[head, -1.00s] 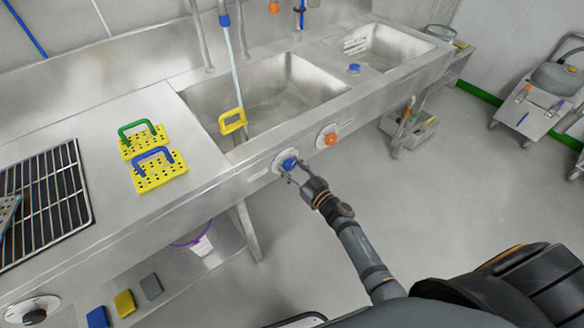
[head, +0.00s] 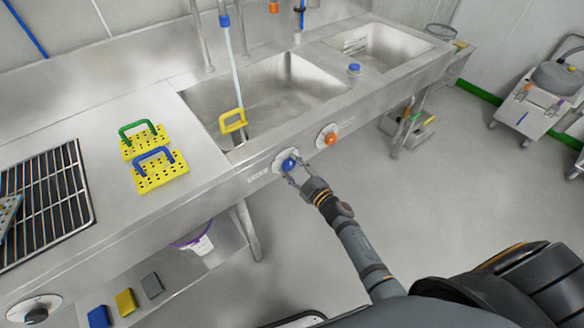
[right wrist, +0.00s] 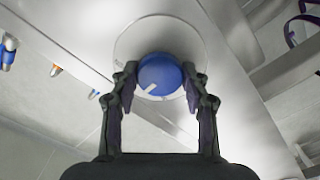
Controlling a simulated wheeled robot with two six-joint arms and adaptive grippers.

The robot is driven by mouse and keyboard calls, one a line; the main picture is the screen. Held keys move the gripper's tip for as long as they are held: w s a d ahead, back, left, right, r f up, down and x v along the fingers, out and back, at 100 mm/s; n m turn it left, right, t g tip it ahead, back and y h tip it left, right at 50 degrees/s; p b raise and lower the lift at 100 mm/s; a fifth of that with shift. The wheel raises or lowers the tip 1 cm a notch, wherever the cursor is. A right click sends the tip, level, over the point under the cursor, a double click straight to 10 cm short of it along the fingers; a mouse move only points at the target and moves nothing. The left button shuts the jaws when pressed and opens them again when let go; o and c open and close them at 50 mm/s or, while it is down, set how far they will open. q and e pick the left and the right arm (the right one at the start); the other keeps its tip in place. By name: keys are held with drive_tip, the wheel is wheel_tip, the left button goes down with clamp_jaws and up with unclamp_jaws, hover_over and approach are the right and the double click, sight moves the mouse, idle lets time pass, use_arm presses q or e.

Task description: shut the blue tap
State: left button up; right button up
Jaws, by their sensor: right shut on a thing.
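The blue tap (head: 289,164) is a round knob on a pale dial plate on the front panel of the steel sink unit. In the right wrist view the blue knob (right wrist: 161,75) sits between my two fingers, with a white mark at its lower left. My right gripper (head: 294,174) is shut on the knob, and its fingers (right wrist: 160,92) flank it on both sides. The dial's lettering is too small to read. My left gripper is not in view.
An orange knob (head: 329,136) sits on the same panel to the right of the blue one. The sink basin (head: 290,85) lies behind. Yellow perforated blocks with green (head: 144,140) and blue (head: 160,170) handles stand on the counter. Open floor lies to the right.

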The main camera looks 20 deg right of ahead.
drive_tip(key=n, duration=0.4)
drive_tip(key=shift+f+n+b, duration=0.1)
drive_tip(key=shift+n+b, duration=0.2)
drive_tip(key=shift+b, duration=0.1)
drive_tip(key=n+b, duration=0.1)
drive_tip(key=n, duration=0.3)
drive_tip(key=shift+n, duration=0.4)
drive_tip(key=o, duration=1.2)
drive_tip(key=shift+c, duration=0.2)
drive_tip(key=shift+s, duration=0.1)
drive_tip(key=v, duration=1.2)
